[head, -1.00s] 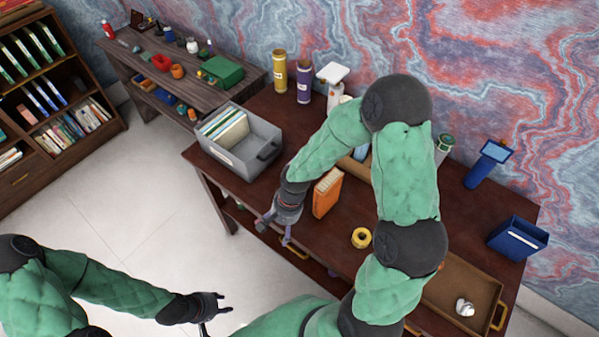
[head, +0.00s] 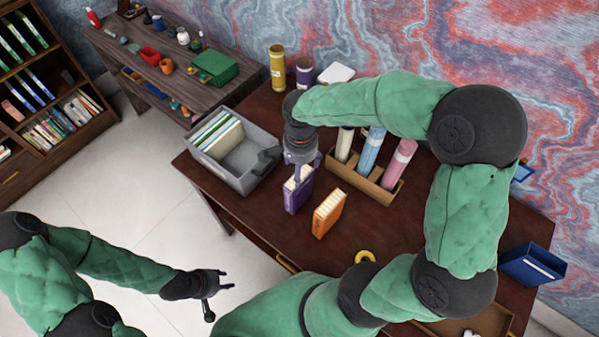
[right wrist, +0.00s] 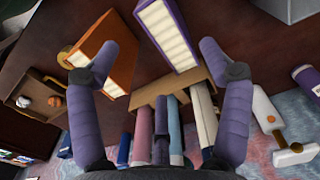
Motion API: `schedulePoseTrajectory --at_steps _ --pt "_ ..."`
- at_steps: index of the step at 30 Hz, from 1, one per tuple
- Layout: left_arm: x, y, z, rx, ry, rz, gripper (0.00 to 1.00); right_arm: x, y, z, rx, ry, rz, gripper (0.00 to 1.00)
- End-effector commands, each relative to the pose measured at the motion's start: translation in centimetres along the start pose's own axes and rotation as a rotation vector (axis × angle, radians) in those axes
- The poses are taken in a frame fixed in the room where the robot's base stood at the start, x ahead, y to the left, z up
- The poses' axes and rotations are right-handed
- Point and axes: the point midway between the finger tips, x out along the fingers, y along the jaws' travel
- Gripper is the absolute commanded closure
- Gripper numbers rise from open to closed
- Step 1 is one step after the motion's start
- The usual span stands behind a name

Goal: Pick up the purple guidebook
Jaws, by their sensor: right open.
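The purple guidebook (head: 292,198) stands upright on the desk, left of an orange book (head: 328,214). In the right wrist view, the purple guidebook (right wrist: 167,34) shows its pale page edges at the top, between and beyond the fingertips, nearer the right finger. My right gripper (head: 300,168) is over the purple guidebook and hides part of its top. In the right wrist view its fingers (right wrist: 157,58) are spread, with nothing held. The left finger overlaps the orange book (right wrist: 104,68) in that picture. My left gripper (head: 221,288) is open and empty over the floor, off the desk.
A grey bin (head: 270,163) with folders stands left of the guidebook. A wooden holder (head: 378,190) with rolled tubes stands behind and right. A yellow tape roll (head: 366,256) and a blue box (head: 533,265) are farther right. Bare desk lies in front of the books.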

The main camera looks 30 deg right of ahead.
Motion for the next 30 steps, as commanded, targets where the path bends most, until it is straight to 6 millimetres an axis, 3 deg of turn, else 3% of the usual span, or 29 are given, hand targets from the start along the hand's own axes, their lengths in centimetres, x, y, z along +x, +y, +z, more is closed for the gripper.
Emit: schedulePoseTrajectory --at_steps 12,20,30 --pt "0.9 -0.4 0.1 -0.002 -0.003 0.000 0.60 4.9 0.1 -0.1 0.003 0.002 0.003 0.21" --pt "1.1 -0.4 0.1 -0.001 -0.002 0.000 0.60 6.1 0.0 -0.2 0.005 0.002 0.002 0.21" --pt "2.0 -0.8 0.0 -0.001 -0.002 0.000 0.60 10.4 -0.3 -0.7 0.003 0.002 0.001 0.21"
